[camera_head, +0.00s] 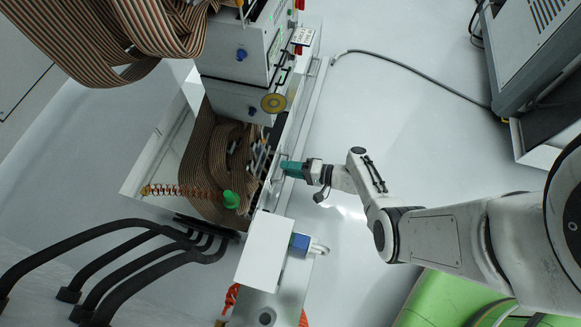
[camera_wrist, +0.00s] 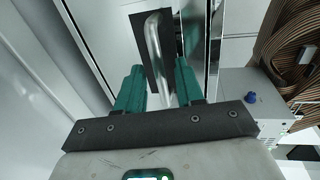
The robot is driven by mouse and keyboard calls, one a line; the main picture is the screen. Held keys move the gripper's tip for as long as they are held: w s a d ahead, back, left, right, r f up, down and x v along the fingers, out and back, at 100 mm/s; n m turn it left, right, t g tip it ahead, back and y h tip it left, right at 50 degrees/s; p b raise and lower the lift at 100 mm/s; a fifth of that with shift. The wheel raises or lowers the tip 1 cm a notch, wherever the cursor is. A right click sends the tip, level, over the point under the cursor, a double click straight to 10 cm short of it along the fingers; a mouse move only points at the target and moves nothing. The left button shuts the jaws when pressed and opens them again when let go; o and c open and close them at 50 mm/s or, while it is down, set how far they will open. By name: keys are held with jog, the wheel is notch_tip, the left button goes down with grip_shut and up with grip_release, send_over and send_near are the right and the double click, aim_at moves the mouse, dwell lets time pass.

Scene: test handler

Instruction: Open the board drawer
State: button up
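In the wrist view, a shiny metal bar handle (camera_wrist: 153,42) stands on a dark rectangular plate (camera_wrist: 139,26) set in a pale front panel (camera_wrist: 105,30). I take this to be the board drawer's front, but cannot be sure. My gripper (camera_wrist: 159,66) has its two teal fingers spread apart, with the lower end of the handle showing in the gap between them. I cannot tell whether a finger touches it. In the head view, my gripper (camera_head: 284,166) reaches the right side of the white machine, and the handle cannot be made out there.
The machine's open bay (camera_head: 212,150) holds striped ribbon cables (camera_head: 208,165). A white box (camera_head: 264,250) is below my gripper in the picture. A grey cabinet (camera_head: 530,50) stands at upper right, with a black cable (camera_head: 415,70) across the floor. Floor right of the machine is mostly clear.

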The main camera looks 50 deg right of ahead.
grip_shut()
dwell(0.3)
dwell(0.4)
